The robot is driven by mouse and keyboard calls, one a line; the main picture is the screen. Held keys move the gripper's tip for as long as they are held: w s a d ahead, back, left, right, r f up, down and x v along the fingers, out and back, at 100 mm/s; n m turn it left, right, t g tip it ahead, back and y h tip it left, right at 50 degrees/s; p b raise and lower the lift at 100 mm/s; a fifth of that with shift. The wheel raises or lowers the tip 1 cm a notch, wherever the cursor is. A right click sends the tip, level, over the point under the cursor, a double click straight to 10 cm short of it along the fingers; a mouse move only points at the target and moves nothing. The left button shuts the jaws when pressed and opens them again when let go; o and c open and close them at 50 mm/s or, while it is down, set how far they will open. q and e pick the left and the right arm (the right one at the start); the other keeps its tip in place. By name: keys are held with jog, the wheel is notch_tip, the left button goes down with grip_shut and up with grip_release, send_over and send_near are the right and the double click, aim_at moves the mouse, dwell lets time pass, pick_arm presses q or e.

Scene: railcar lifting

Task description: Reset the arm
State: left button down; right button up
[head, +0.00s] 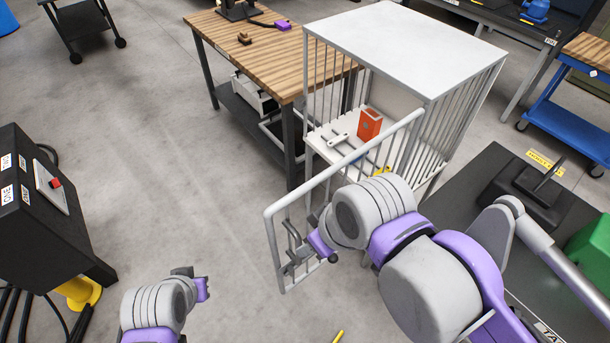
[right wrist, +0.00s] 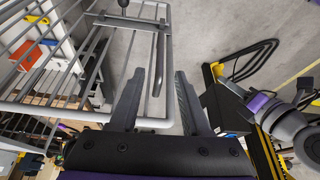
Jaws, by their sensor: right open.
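My right arm reaches in from the right, with its purple-and-grey right gripper (head: 297,262) at the open barred door (head: 345,172) of a white cage (head: 405,50). In the right wrist view the right gripper (right wrist: 160,88) has its two dark fingers spread apart. The door's handle bar (right wrist: 157,66) shows between the fingertips, and I see no finger closed on it. My left gripper (head: 194,282) is low at the left of the head view, over bare floor and away from everything. Its fingers are too small and turned to read.
Inside the cage are an orange-red box (head: 369,124) and grey tools. A wood-topped bench (head: 260,58) stands behind, a black control box (head: 45,205) at left, and a dark bench (head: 470,208) at right. The floor (head: 170,150) between is clear.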

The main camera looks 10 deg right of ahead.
jog(key=d+f+m+t+h, duration=0.2)
jog(key=d+f+m, duration=0.4)
jog(key=d+f, duration=0.5)
notch_tip(320, 180, down, 2)
jog(key=shift+w+d+f+m, duration=0.1)
jog(key=shift+w+d+m, duration=0.1)
jog(key=shift+w+m, duration=0.2)
